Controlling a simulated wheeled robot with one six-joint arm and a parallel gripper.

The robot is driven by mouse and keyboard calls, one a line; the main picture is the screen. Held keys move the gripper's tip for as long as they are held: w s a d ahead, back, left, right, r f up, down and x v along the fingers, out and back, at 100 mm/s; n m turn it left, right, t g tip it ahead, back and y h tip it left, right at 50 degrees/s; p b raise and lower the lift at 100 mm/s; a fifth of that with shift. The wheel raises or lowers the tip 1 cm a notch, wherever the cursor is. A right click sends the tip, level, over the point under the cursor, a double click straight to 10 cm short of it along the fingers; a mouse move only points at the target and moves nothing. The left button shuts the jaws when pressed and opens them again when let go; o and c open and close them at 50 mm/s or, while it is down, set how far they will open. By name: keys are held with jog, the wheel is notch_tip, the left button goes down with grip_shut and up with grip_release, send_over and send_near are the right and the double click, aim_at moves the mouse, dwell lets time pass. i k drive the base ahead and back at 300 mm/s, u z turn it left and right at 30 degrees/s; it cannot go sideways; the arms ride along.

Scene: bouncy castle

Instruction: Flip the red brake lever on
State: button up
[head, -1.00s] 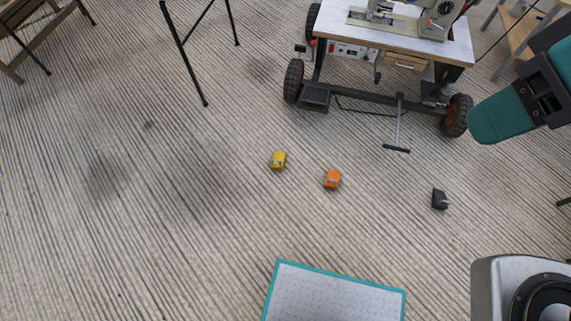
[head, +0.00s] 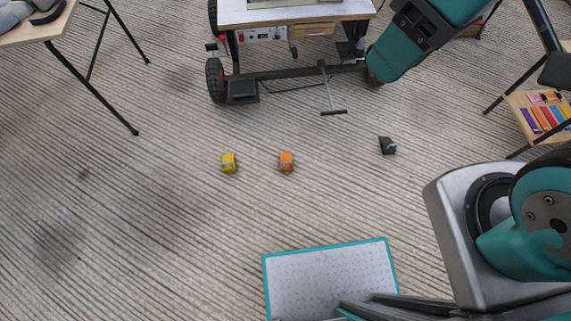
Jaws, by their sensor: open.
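The wheeled sewing-machine cart (head: 300,68) stands at the top of the head view, cut off by the top edge. A small patch of red (head: 222,38) shows by its left leg, beside a small dark pedal-like part (head: 211,47). It is too small to tell whether this is the brake lever or how it is set. A teal link of my arm hangs in front of the cart's right side and covers its right wheel. My gripper is not in view.
A yellow toy car (head: 229,163), an orange toy car (head: 286,162) and a dark small block (head: 387,146) lie on the ribbed floor. A folding-leg table (head: 35,30) is at the upper left and a wooden shelf (head: 530,118) at the right. The left floor is clear.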

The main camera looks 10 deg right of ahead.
aim_at(212, 46)
jog(key=u, duration=2.55)
jog(key=i, duration=2.85)
jog(key=z, duration=3.05)
